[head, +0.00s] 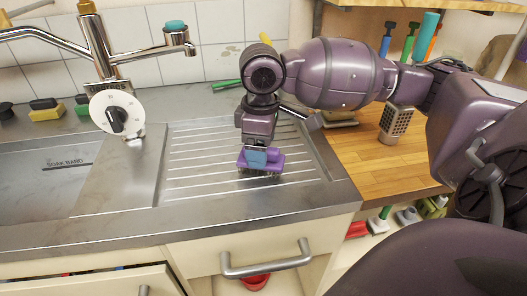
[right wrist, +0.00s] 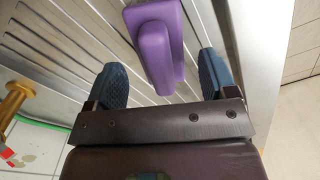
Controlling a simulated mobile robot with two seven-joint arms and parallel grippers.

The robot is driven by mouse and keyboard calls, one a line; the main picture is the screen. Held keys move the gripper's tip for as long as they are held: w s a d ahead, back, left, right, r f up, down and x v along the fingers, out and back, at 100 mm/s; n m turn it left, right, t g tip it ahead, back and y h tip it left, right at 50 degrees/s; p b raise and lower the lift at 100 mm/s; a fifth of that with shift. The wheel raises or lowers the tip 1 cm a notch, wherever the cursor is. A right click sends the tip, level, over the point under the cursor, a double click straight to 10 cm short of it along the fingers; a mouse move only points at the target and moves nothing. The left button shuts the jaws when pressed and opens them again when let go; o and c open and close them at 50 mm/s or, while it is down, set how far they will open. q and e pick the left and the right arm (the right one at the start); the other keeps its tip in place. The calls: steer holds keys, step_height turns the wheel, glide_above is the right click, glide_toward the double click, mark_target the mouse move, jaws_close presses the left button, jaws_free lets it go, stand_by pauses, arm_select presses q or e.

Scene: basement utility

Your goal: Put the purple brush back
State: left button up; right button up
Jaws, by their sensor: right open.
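The purple brush (head: 273,164) lies on the ribbed metal drainboard, near its front edge. My right gripper (head: 257,158) is above it, pointing down, with a blue finger in front of part of the brush. In the right wrist view the brush (right wrist: 154,38) lies between the two spread blue fingers of my right gripper (right wrist: 161,78), with a gap on either side. The right gripper is open. My left gripper is not in view.
The drainboard (head: 195,165) is otherwise clear around the brush. A tap (head: 150,52) and a white dial (head: 117,112) stand to the left. Sponges (head: 46,110) lie at the back left. A wooden counter (head: 375,170) with a grater (head: 395,122) is at the right.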

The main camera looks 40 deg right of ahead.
step_height(320, 180, up, 8)
steer(key=shift+s+r+p, duration=0.1)
steer(key=shift+r+p, duration=0.05)
steer(key=shift+p, duration=1.05)
steer(key=shift+r, duration=0.6)
